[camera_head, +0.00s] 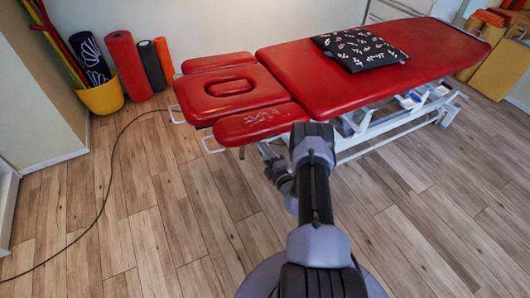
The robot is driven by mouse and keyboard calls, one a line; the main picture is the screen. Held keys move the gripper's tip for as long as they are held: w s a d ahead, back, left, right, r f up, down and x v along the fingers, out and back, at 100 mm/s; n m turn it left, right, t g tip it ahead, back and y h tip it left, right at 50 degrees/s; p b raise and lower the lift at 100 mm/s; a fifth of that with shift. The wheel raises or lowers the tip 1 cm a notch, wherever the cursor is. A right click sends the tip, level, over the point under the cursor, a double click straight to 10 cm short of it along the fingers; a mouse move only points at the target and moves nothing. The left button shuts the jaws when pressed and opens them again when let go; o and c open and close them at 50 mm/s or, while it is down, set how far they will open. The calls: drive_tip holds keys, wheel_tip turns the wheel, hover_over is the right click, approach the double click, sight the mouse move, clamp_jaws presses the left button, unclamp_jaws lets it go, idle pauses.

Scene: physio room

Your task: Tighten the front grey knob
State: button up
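The red treatment table (340,90) stands across the middle and right, on a white metal frame (385,125). Its head end has a red face rest with a slot and red side pads. I cannot make out a grey knob; the underside of the head end is in shadow and partly behind my arm. My arm reaches up to the table's near edge and bends down there. My gripper (269,160) appears small and dark, just below and in front of the near red pad (262,123). Its fingers are too small to tell open from shut.
A black patterned pillow (360,49) lies on the table. A yellow bucket (101,97) and rolled mats (129,66) stand by the left wall. A dark cable (103,203) runs over the wooden floor.

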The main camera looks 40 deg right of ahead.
drive_tip(key=p+v, duration=0.6)
drive_tip(key=v, duration=1.1)
drive_tip(key=shift+s+a, duration=0.15)
drive_tip(key=shift+s, duration=0.05)
